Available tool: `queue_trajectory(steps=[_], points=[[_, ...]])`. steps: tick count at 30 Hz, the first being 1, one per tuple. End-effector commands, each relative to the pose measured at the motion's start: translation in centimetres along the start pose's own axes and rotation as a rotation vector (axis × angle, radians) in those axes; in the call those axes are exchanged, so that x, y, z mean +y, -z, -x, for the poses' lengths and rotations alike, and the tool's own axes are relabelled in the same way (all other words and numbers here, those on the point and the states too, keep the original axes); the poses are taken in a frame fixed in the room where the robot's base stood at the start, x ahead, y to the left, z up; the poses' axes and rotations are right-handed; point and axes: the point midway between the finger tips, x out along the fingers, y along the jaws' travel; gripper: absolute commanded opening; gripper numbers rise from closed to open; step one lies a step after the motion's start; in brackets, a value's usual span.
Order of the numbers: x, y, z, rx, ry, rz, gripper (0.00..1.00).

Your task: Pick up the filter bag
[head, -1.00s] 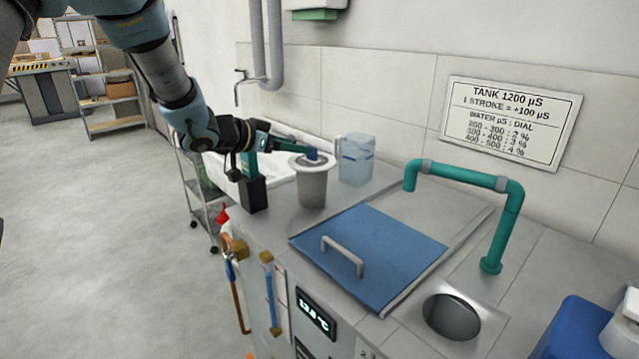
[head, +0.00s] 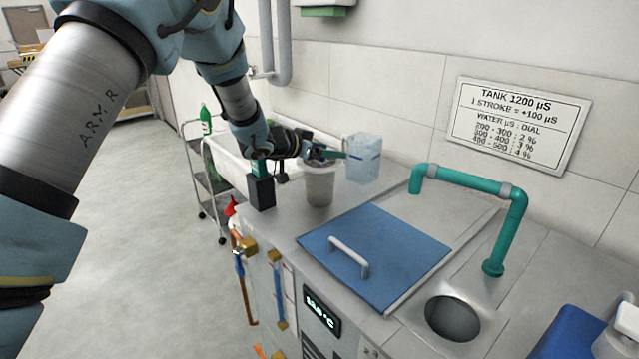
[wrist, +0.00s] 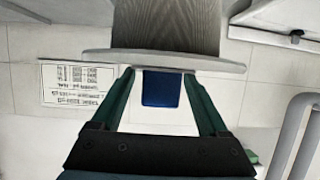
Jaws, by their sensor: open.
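A pale grey canister (head: 319,188) with a wider rim stands on the counter; its body also shows upside down in the wrist view (wrist: 165,28). A blue tab (wrist: 162,88) stands out from the rim and looks like the grip of the filter bag. The bag's body cannot be told apart from the canister. My gripper (wrist: 158,72) is open, its two green fingers on either side of the tab with a small gap at the left one. In the head view my gripper (head: 340,153) reaches level across the canister's top, and the tab is hidden.
A clear jug (head: 363,158) stands close behind and right of the canister. A black and green stand (head: 261,188) is to its left. A blue lid (head: 375,258) with a handle and a teal pipe (head: 515,215) lie to the right. The wall is close behind.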

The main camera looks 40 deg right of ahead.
Motion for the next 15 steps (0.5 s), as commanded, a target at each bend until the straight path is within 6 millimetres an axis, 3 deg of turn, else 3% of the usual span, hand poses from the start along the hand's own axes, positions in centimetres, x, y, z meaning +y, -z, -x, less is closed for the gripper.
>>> queue_trajectory(steps=[4, 15], points=[[-0.01, -0.03, 0.02, 0.0, 0.0, 0.0, 0.75], [-0.02, -0.02, 0.05, 0.0, 0.0, 0.0, 0.34]])
